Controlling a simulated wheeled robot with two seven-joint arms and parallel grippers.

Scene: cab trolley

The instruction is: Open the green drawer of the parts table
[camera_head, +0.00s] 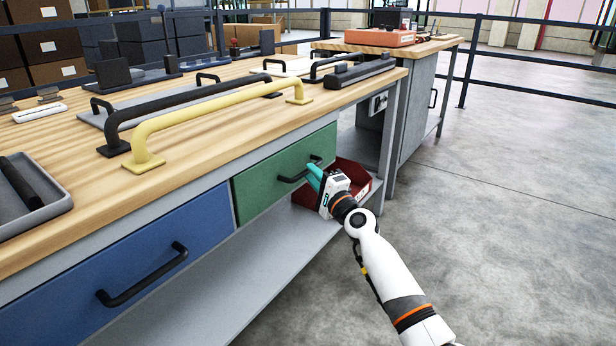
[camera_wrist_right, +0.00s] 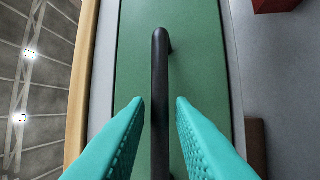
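The green drawer (camera_head: 262,183) is shut in the front of the parts table, to the right of the blue drawer. Its black bar handle (camera_head: 290,179) also shows in the right wrist view (camera_wrist_right: 160,92), running lengthwise up the picture against the green drawer front (camera_wrist_right: 200,50). My left gripper is not in view.
The blue drawer (camera_head: 120,265) with a black handle (camera_head: 143,277) is at the left. Yellow (camera_head: 215,112) and black handles stand on the wooden tabletop (camera_head: 85,180). A red bin (camera_head: 352,170) is on the lower shelf behind my right gripper. The floor at right is clear.

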